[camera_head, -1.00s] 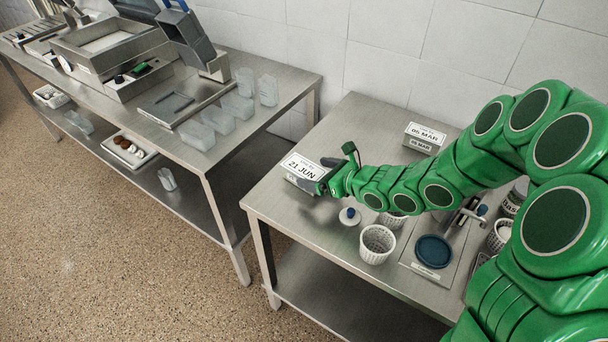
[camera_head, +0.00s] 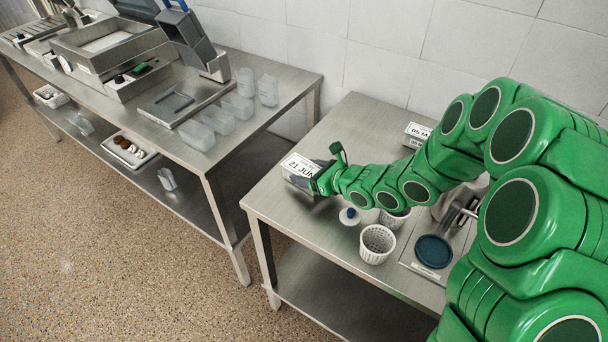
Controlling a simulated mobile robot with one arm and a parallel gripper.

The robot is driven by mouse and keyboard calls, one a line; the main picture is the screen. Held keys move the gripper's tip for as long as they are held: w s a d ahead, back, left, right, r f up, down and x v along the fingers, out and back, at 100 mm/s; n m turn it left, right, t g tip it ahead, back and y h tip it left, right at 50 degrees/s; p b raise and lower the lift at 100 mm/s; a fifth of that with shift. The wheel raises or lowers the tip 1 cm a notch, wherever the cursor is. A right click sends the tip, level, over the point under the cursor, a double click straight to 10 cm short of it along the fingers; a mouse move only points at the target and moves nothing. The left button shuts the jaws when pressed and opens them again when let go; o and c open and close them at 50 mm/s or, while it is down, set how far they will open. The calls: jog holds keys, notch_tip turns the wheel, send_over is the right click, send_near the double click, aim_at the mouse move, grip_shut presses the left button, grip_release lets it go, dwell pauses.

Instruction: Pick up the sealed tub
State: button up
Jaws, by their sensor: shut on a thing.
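My gripper (camera_head: 312,184) is at the left end of the near table, right up against the block with the label "21 JUN" (camera_head: 298,165). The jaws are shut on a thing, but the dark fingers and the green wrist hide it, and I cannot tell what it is. The gripper covers the right part of the label. I cannot make out a sealed tub for certain. A round dark blue lid or tub top (camera_head: 433,251) lies on a labelled grey board (camera_head: 420,270) to the right.
A white perforated basket (camera_head: 377,245) and a small white item with a blue knob (camera_head: 349,216) stand near the table's front. Another basket (camera_head: 394,219) is partly behind my arm. A "05 MAR" block (camera_head: 416,134) stands at the back. Clear containers (camera_head: 268,91) stand on the other table.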

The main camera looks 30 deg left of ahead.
aim_at(308, 170)
jog(key=c, duration=0.3)
jog(key=shift+r, duration=0.1)
jog(key=shift+r, duration=4.95)
